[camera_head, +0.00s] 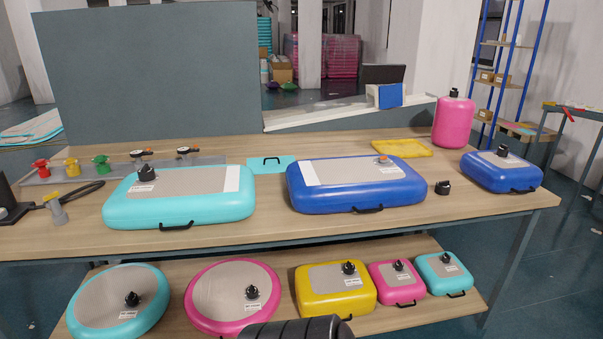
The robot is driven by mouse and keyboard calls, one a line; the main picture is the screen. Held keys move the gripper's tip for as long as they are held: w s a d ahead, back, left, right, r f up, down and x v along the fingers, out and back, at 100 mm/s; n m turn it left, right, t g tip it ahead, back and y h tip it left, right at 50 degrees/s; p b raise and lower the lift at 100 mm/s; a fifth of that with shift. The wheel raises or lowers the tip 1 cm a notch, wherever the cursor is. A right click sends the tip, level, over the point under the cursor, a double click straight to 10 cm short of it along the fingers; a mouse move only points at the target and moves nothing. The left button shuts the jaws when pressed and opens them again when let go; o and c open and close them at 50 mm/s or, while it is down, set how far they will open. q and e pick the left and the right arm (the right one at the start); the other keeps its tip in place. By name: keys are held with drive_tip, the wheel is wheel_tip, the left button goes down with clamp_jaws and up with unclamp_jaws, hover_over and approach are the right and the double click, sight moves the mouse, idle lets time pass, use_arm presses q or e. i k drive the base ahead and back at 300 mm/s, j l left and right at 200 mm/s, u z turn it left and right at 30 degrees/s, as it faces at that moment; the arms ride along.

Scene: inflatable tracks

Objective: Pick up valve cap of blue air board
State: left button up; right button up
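A large blue air board (357,196) with a grey top lies on the table, right of the middle. Its valve (383,159) near the back right corner shows orange and has no black cap on it. A black valve cap (442,187) sits on the bare tabletop just right of this board, apart from it. A smaller blue board (500,173) lies further right with a black cap (502,151) on its top. Neither of my grippers is in view.
A turquoise board (180,208) lies at left on the wooden table (275,226). Coloured valve fittings (72,167) line the back left. Several capped boards fill the lower shelf (420,316).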

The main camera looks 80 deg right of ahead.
sight(442, 187)
drive_tip(key=z, duration=3.65)
